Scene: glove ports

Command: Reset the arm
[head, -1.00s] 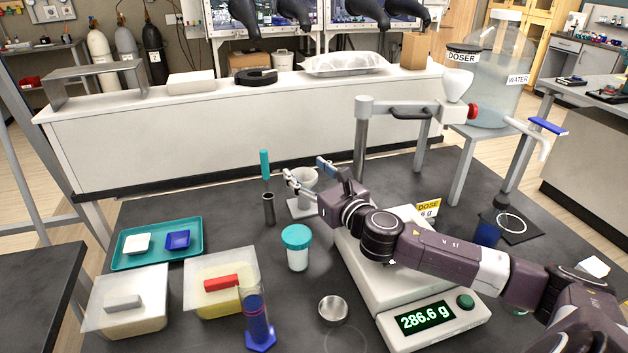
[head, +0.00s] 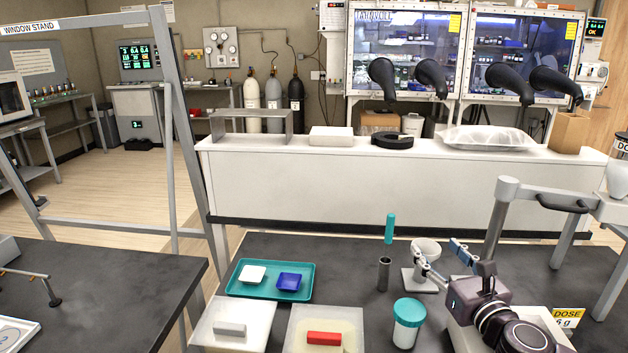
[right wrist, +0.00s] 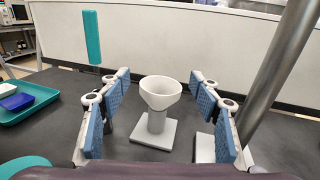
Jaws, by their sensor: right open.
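My right gripper (head: 446,262) is open over the black bench, its fingers reaching toward a white cup on a stand (head: 424,254). In the right wrist view the gripper (right wrist: 160,108) has its blue-padded fingers wide apart. The cup (right wrist: 160,93) on its post and square base shows between and beyond them, and nothing is held. The right arm reaches in from the lower right in the head view. My left gripper is not in view.
A teal-lidded jar (head: 408,322), a dark tube (head: 384,274), and a teal tray (head: 247,290) stand on the bench. A grey post (head: 495,225) rises right of the gripper. Open floor lies left.

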